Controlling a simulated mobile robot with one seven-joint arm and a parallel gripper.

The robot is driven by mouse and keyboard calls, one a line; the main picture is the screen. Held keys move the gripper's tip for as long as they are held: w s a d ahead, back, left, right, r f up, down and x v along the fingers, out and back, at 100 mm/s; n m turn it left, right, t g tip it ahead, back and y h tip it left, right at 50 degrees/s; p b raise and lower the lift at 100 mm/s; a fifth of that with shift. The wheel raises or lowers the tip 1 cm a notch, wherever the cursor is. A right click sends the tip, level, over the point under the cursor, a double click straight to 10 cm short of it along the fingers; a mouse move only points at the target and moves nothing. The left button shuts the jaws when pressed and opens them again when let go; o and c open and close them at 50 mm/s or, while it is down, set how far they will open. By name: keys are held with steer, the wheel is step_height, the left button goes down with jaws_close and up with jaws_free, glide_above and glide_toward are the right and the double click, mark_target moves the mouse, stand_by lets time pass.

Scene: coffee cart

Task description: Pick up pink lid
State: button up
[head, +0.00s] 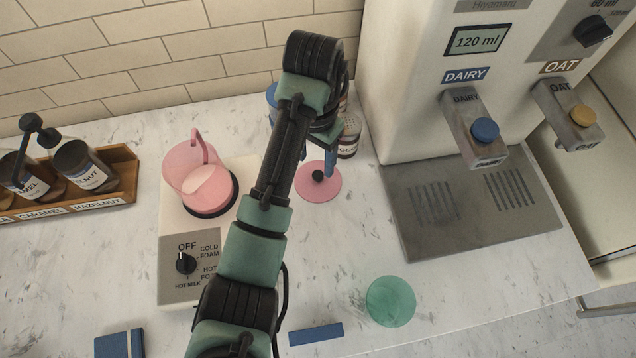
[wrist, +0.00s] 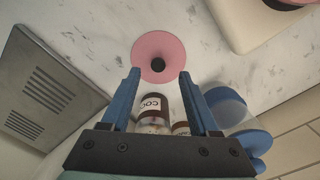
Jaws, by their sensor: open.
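The pink lid (head: 318,184) is a flat round disc with a dark knob at its centre. It lies on the white marbled counter, right of the frother base. In the wrist view the pink lid (wrist: 157,52) is just beyond the fingertips, with its knob roughly midway between them. My gripper (wrist: 160,78) has blue fingers spread apart with nothing between them. In the head view my gripper (head: 331,160) is over the lid's far edge, partly hidden by my arm. I cannot tell the exact height of the fingers above the lid.
A pink pitcher (head: 197,182) stands on the frother (head: 188,262). The milk dispenser's drip tray (head: 470,245) is to the right. A green disc (head: 390,301) lies nearer the front.

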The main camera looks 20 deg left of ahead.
mark_target(318, 174)
steer(key=shift+w+d+f+p, duration=0.1)
steer(key=shift+f+p, duration=0.1)
steer(key=shift+f, duration=1.25)
steer(key=shift+w+d+f+p, duration=0.1)
steer(key=shift+f+p, duration=0.1)
steer(key=shift+f, duration=1.25)
jaws_close()
